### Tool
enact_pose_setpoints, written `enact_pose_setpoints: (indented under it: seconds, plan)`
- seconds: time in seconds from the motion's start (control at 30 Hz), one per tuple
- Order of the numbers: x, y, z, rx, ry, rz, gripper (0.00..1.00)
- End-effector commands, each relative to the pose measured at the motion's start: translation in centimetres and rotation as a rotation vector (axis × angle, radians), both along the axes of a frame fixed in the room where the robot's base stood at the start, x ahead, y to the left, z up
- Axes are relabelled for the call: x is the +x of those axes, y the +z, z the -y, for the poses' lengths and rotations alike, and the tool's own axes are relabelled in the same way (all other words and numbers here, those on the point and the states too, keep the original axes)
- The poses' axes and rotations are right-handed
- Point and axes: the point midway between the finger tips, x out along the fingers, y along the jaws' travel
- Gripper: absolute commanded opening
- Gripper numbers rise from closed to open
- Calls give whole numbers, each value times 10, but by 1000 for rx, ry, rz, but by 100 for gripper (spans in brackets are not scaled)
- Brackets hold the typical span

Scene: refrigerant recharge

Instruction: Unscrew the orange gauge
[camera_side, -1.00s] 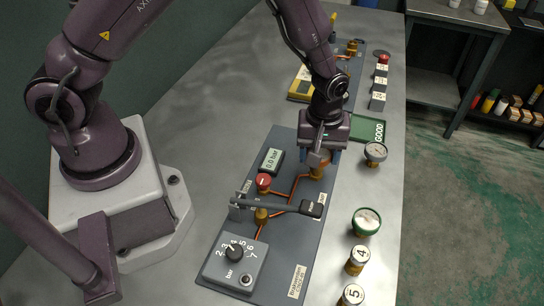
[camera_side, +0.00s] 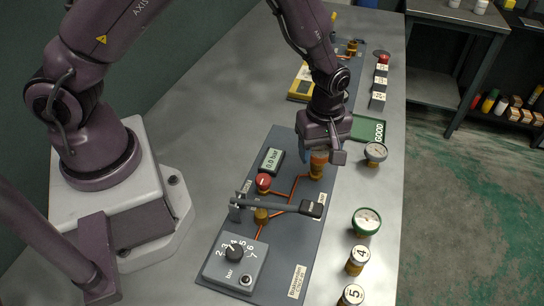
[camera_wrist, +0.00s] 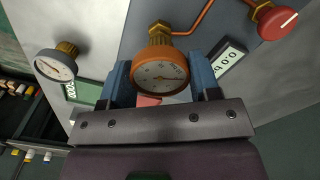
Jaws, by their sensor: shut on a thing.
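The orange gauge (camera_wrist: 160,72) sits on its brass fitting (camera_wrist: 160,34) on the grey panel, with its dial facing the wrist camera. In the side view the orange gauge (camera_side: 319,157) is partly hidden by my gripper (camera_side: 325,150). In the wrist view the blue fingers of my gripper (camera_wrist: 161,82) stand on either side of the gauge body and are shut on it. Brass still shows below the gauge in the side view, and I cannot tell how far the thread is engaged.
A lever with a black grip (camera_side: 312,208) and a red knob (camera_side: 263,182) stand close by on the panel (camera_side: 285,240). A grey gauge (camera_side: 375,152), a green gauge (camera_side: 366,221) and a green GOOD tray (camera_side: 366,129) lie to the right. A digital display (camera_side: 272,160) is left.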

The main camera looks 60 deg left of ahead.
Motion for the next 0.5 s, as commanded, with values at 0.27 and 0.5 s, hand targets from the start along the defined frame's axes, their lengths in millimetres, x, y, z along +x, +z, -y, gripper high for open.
enact_pose_setpoints:
  seconds: [0.27,0.5]
  plan:
    - [0,15,0,-1,-1,2,34]
    - [0,27,0,0,-1,2,34]
